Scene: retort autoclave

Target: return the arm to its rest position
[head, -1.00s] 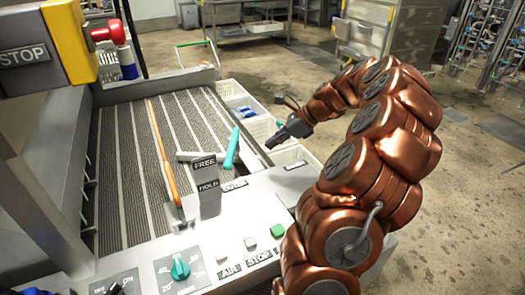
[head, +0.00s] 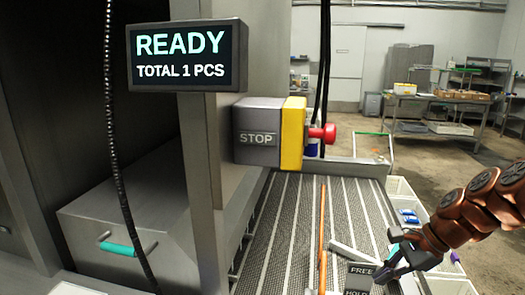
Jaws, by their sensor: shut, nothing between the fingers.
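My copper-coloured arm enters from the right edge of the head view. My dark gripper (head: 384,275) is at its end, low in the picture and pointing down-left. Its fingers are shut with nothing between them. It appears beside the FREE/HOLD lever block (head: 360,270) and over the right side of the ribbed conveyor bed (head: 290,225). I cannot tell whether it touches anything there. A teal handle (head: 394,249) is partly hidden behind the gripper. Most of my arm is outside the picture.
A READY screen (head: 187,56) reads TOTAL 1 PCS. The STOP box (head: 258,134) has a red button (head: 326,133). An orange rod (head: 322,225) lies along the bed. White bins (head: 405,190) line its right side. Floor behind is open, before a steel table (head: 440,97).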

